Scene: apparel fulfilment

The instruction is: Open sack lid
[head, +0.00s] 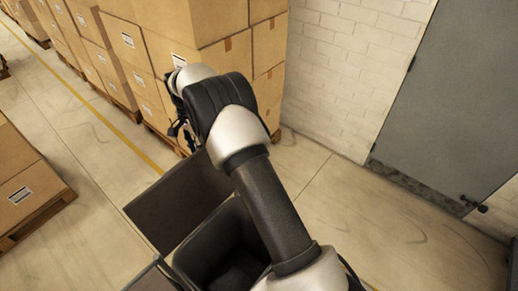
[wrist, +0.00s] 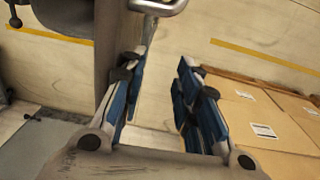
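A dark, open-topped container (head: 212,232) stands low in the head view, partly hidden by my arm. A flat brown panel (head: 170,207), perhaps its lid, stands tilted at its far side. My gripper (head: 182,135) is beyond the panel near the stacked boxes, and its fingertips are hard to make out there. In the wrist view my gripper (wrist: 165,68) is open, with blue-padded fingers apart and only pale floor between them. A grey-brown panel edge (wrist: 108,35) runs beside the left finger. A shiny metal handle (wrist: 160,5) shows at the top, beyond the fingertips.
Stacked cardboard boxes (head: 205,25) stand close beyond my gripper. More boxes (head: 25,190) sit on a pallet at left. A white brick wall (head: 335,75) and grey door (head: 450,100) are at right.

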